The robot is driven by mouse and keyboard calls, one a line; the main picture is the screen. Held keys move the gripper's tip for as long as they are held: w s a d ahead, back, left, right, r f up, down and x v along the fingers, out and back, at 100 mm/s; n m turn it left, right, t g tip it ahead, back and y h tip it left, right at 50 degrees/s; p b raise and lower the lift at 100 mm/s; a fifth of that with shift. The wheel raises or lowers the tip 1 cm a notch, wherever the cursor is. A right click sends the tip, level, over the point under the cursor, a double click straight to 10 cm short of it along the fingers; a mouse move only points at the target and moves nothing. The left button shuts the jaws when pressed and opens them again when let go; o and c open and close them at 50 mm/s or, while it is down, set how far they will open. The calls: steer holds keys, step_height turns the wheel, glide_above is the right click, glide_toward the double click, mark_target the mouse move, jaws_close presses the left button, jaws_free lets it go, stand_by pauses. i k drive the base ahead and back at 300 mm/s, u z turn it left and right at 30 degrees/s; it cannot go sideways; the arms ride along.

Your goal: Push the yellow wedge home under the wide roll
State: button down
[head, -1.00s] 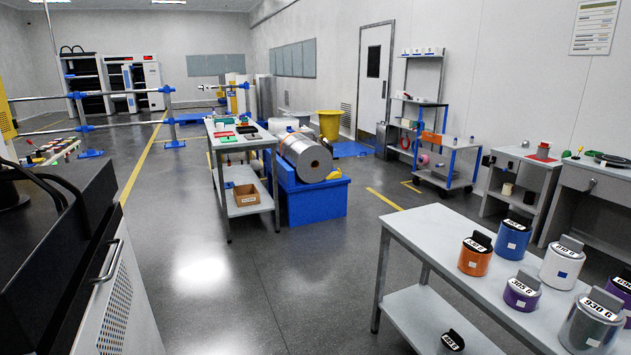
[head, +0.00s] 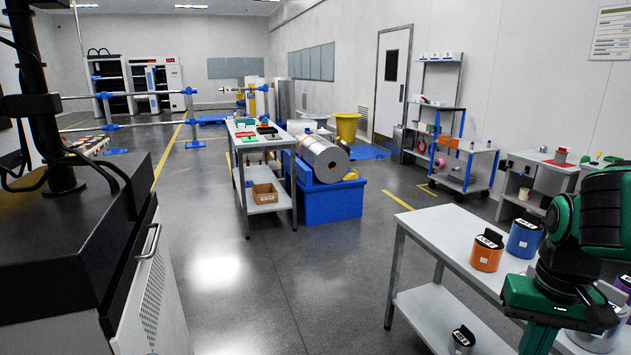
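The wide silver roll (head: 324,158) lies on its side on a blue stand (head: 333,204) in the middle distance, its round end facing me. A small yellow piece (head: 351,175), which looks like the wedge, shows at the roll's lower right. It is too small to tell its shape or whether it touches the roll. My gripper (head: 540,338) is at the lower right, over the near bench and far from the roll. It is cut off by the bottom edge, so its fingertips and any opening are hidden.
A near grey bench (head: 440,236) holds an orange canister (head: 487,255), a blue canister (head: 524,240) and others partly behind my arm. A grey table (head: 238,152) with coloured trays stands left of the roll. A yellow bin (head: 346,126) stands behind. Open floor (head: 290,270) lies in front.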

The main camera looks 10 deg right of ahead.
mark_target(350, 176)
steer(key=z, duration=0.15)
steer(key=i, duration=6.3)
steer(key=z, duration=0.6)
